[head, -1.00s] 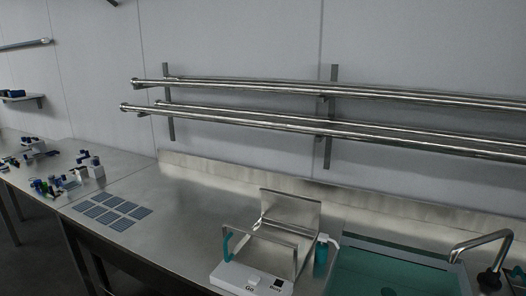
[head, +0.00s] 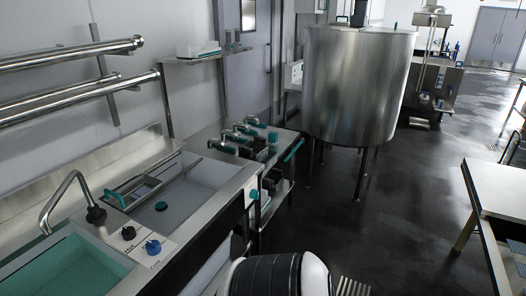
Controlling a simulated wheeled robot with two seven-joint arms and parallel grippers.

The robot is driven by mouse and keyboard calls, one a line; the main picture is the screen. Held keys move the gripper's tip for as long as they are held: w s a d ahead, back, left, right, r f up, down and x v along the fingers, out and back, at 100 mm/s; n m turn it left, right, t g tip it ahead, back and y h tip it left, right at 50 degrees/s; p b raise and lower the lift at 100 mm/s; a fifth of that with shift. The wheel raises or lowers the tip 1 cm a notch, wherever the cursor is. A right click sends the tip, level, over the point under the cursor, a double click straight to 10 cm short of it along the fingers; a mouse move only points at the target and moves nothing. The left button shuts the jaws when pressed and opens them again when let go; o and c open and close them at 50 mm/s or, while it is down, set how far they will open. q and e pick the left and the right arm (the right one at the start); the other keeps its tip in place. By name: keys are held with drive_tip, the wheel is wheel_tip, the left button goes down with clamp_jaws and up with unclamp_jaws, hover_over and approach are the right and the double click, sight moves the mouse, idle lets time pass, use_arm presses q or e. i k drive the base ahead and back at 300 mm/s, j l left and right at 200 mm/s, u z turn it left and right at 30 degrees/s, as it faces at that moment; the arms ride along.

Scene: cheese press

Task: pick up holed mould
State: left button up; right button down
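I cannot make out a holed mould for certain in the head view. A small steel table beyond the sinks holds several dark and metal items with teal parts (head: 245,140); they are too small to tell whether any has holes. Neither gripper is in view. A black and white rounded part at the bottom edge looks like a piece of my own arm, with no fingers showing.
A large steel vat (head: 358,85) stands beyond. A table (head: 505,200) is at right. The dark floor (head: 410,210) between is clear.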

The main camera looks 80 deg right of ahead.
sight(256, 150)
drive_tip(key=z, duration=2.6)
drive_tip(key=i+l, duration=0.9)
drive_tip(key=i, duration=0.2)
drive_tip(key=j+u, duration=0.05)
